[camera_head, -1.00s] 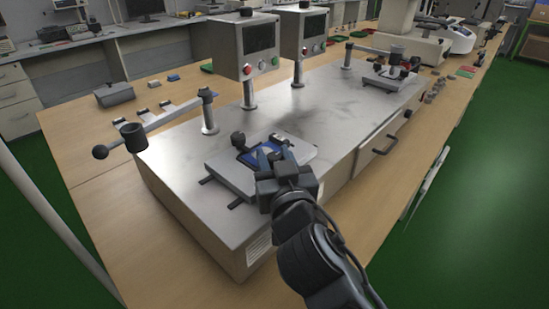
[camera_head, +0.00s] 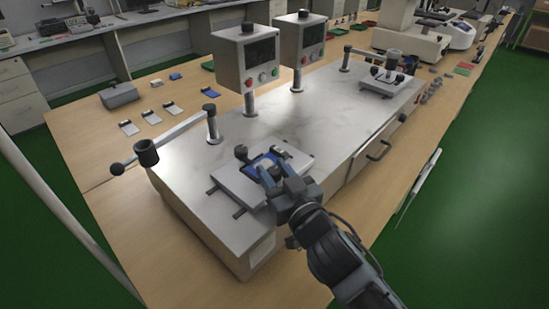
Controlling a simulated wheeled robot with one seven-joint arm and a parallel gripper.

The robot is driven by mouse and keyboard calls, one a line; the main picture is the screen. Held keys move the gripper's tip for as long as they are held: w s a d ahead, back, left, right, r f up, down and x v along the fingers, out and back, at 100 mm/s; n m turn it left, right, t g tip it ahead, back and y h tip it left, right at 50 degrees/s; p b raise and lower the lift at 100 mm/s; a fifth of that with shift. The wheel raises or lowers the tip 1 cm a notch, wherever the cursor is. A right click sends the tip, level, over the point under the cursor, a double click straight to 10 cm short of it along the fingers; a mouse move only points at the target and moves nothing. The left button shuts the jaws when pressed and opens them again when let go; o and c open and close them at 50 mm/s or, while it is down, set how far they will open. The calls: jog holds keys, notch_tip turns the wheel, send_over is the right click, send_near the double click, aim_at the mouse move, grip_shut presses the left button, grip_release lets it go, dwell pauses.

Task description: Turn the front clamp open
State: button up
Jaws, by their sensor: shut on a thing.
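The front fixture is a grey plate (camera_head: 238,187) on the near end of the large metal testing bench. A blue-edged piece with a pale middle (camera_head: 262,163) lies on it. A black clamp knob (camera_head: 241,152) stands at the piece's far left corner. Another dark clamp part (camera_head: 280,152) shows at its far right. My gripper (camera_head: 267,176) reaches in from the lower right at the piece's near side, with its jaws shut on what seems to be the front clamp. The fingers hide that clamp and the exact contact.
A lever arm with a dark cylinder (camera_head: 147,152) and a ball end stands left of the plate. Two control boxes (camera_head: 246,56) (camera_head: 301,40) rise behind. A second fixture (camera_head: 385,80) sits at the bench's far end. The metal top (camera_head: 325,122) between is clear.

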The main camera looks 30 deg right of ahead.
jog(key=shift+a+r+n+y+p, duration=0.1)
jog(key=shift+r+n+y+p, duration=0.1)
jog(key=shift+n+y+p, duration=1.5)
jog(key=shift+f+g+y+p, duration=0.15)
jog(key=shift+g+y+p, duration=0.25)
jog(key=shift+y+p, duration=1)
jog(key=shift+n+g+y, duration=0.3)
jog(key=shift+n+y, duration=0.3)
jog(key=shift+n, duration=0.1)
jog(key=shift+f+n+g+y, duration=0.15)
jog(key=shift+n+g+y, duration=0.45)
jog(key=shift+n+y, duration=0.5)
jog(key=shift+n+g+y+b, duration=0.9)
jog(key=shift+g+y+b, duration=0.1)
jog(key=shift+y, duration=0.5)
jog(key=shift+d+n+g+y, duration=0.2)
jog(key=shift+n+g+y, duration=0.1)
jog(key=shift+y, duration=0.1)
jog(key=o, duration=0.9)
jog(key=shift+b+v, duration=0.95)
jog(key=shift+v, duration=2.9)
